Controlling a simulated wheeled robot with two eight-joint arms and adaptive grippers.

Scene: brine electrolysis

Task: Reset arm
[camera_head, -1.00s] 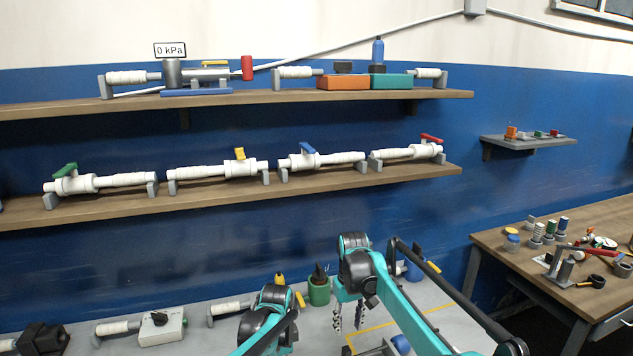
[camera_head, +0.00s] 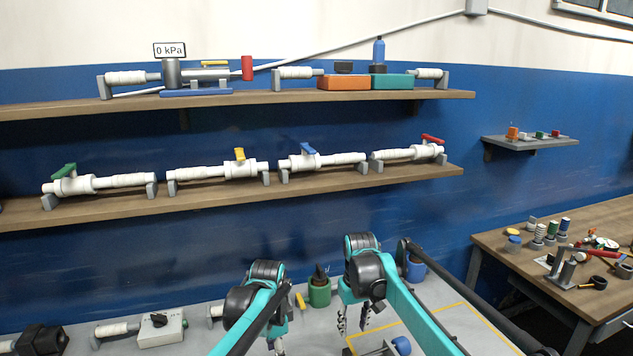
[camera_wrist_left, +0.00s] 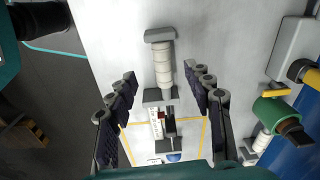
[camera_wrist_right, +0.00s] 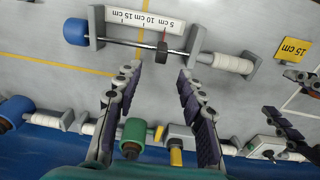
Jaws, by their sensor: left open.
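My right gripper (camera_head: 353,319) points down over the grey table beside the yellow line in the head view. In the right wrist view its fingers (camera_wrist_right: 159,74) are spread with nothing between the tips. A ruler fixture (camera_wrist_right: 145,20) with a blue knob (camera_wrist_right: 76,31) lies beyond them. My left gripper (camera_head: 277,346) is low in the head view, partly hidden by its own arm. In the left wrist view its fingers (camera_wrist_left: 164,82) are apart and empty. A white ribbed cylinder on grey supports (camera_wrist_left: 163,65) shows beyond and between them.
A green pot (camera_head: 319,293) and a blue one (camera_head: 415,270) stand behind the grippers. A grey switch box (camera_head: 162,327) is at left. Shelves with valved pipes (camera_head: 322,160) hang above. A wooden side table (camera_head: 490,240) with small parts stands at right.

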